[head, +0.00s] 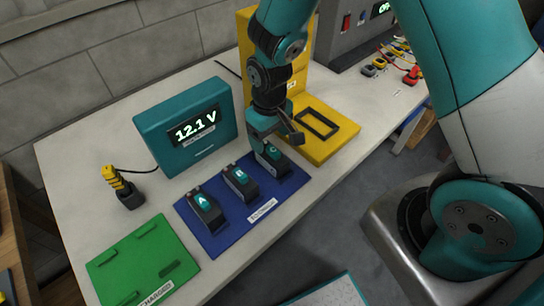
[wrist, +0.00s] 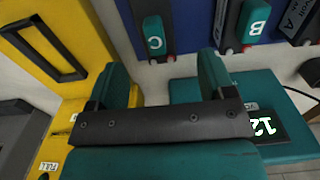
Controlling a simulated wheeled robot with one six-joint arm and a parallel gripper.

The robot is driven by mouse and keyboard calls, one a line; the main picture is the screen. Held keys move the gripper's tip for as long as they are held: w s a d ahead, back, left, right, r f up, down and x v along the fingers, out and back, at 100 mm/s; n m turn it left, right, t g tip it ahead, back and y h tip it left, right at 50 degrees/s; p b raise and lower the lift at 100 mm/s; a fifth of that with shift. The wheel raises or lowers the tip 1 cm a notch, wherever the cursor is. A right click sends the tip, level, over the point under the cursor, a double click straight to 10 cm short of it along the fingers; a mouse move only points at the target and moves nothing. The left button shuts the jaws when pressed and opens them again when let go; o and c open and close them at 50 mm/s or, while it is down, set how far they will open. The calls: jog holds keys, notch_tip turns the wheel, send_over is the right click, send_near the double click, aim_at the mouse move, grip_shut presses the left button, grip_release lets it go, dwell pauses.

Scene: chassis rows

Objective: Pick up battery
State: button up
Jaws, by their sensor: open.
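Three dark batteries with teal labels stand in a row on a blue mat (head: 218,243). Battery A (head: 206,212) is at the left, battery B (head: 240,183) in the middle and battery C (head: 274,159) at the right. My gripper (head: 276,143) is over battery C, which it partly hides in the head view. In the wrist view my gripper (wrist: 161,80) is open, with nothing between its fingers. Battery C (wrist: 154,38) shows beyond the gap between them, and battery B (wrist: 255,20) lies to its right. Battery A is only partly in the wrist view.
A teal tester (head: 183,128) reading 12.1 V stands behind the mat. A yellow fixture (head: 335,140) with a black frame stands close at the right.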

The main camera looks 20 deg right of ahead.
aim_at(271, 148)
jog(key=f, duration=0.2)
jog(key=f+p, duration=0.1)
jog(key=f, duration=0.4)
jog(key=shift+d+f+p, duration=0.1)
jog(key=shift+d+p, duration=0.15)
jog(key=shift+p, duration=0.1)
jog(key=c, duration=1.4)
